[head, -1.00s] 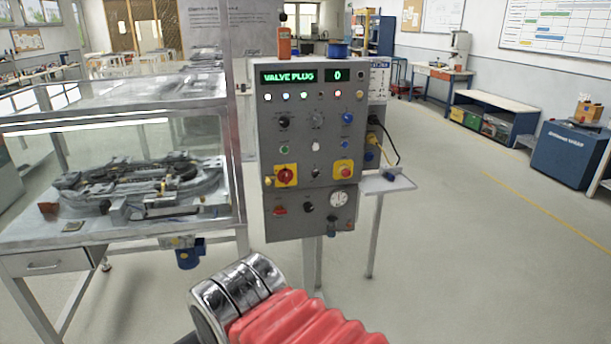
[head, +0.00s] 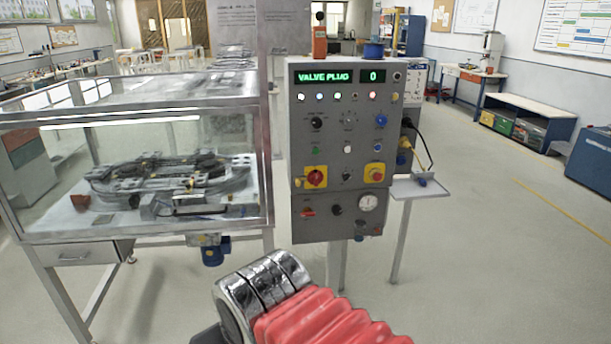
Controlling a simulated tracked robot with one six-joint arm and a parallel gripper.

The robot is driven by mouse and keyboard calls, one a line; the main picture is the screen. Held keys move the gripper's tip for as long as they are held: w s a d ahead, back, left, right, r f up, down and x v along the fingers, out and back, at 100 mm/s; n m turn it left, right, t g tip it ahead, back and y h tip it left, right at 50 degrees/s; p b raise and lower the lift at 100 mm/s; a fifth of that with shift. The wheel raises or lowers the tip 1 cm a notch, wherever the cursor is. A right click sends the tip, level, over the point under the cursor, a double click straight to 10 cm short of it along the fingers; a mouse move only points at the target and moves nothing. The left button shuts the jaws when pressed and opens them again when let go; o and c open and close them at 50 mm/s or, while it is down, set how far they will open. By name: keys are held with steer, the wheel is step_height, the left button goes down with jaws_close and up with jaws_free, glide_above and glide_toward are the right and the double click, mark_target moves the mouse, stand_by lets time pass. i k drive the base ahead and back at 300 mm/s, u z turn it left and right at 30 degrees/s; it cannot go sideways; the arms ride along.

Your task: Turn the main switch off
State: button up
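The grey control panel (head: 330,215) stands upright near the middle of the head view. On its lower left part a red rotary switch (head: 315,177) sits on a yellow plate; it looks like the main switch. Its handle position is too small to read surely. A red round button on a yellow plate (head: 376,174) sits to its right. The display (head: 339,77) is lit and reads "VALVE PLUG" and "0". My arm, with chrome rings and red bellows, shows at the bottom, apart from the panel. My gripper's fingers are not visible.
A glass-covered table (head: 130,228) with a ring track stands left of the panel, with a blue motor (head: 213,252) below it. A small shelf (head: 425,189) with a cable juts from the panel's right side. The floor (head: 480,270) at right is clear.

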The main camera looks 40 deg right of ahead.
mark_target(315, 177)
steer(key=i, duration=0.85)
steer(key=z, duration=0.05)
